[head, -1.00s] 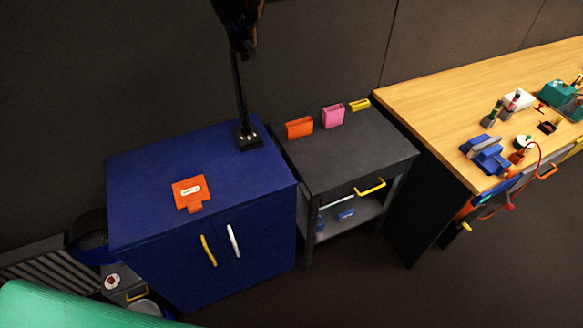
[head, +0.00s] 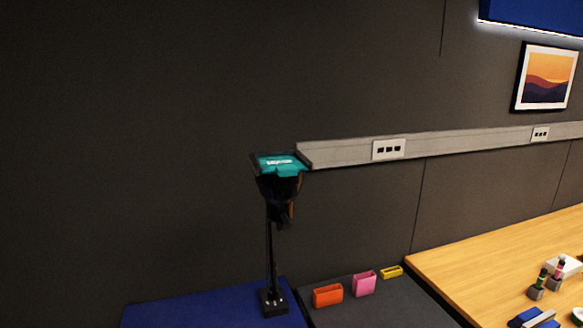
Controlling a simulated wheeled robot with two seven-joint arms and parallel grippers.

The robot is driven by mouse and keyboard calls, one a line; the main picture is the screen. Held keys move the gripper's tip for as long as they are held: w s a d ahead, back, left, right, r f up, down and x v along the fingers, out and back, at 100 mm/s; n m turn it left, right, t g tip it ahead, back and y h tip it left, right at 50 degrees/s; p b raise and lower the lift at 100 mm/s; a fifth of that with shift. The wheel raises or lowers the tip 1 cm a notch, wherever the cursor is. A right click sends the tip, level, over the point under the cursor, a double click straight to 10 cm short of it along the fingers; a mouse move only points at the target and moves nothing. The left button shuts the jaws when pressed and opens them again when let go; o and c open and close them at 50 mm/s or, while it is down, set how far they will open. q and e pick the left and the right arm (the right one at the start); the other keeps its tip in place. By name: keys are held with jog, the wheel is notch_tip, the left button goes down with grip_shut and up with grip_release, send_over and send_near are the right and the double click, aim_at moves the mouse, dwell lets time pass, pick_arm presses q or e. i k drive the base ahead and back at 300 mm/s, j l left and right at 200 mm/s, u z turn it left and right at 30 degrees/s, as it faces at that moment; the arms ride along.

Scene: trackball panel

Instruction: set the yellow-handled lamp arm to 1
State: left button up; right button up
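A black lamp-like stand (head: 270,245) rises upright from the blue cabinet top at the lower middle of the head view. Its dark head carries a teal label plate (head: 281,164) with white lettering too small to read. A brownish-orange strip (head: 291,209) shows along the right side of the head. I cannot make out a yellow handle on it. Neither of my grippers shows in the head view.
The blue cabinet top (head: 190,313) is under the stand. Orange (head: 328,295), pink (head: 364,283) and yellow (head: 391,272) holders stand on the dark cart to its right. A wooden bench (head: 480,270) fills the lower right. A grey rail (head: 345,151) runs along the wall.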

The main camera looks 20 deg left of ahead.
aim_at(272, 295)
jog(key=u, duration=0.65)
jog(key=i+l+u, duration=0.2)
jog(key=l+u, duration=0.3)
jog(key=l, duration=0.45)
jog(key=l+u, duration=0.5)
jog(key=l, duration=0.45)
jog(key=k+l, duration=0.4)
jog(key=k, duration=0.2)
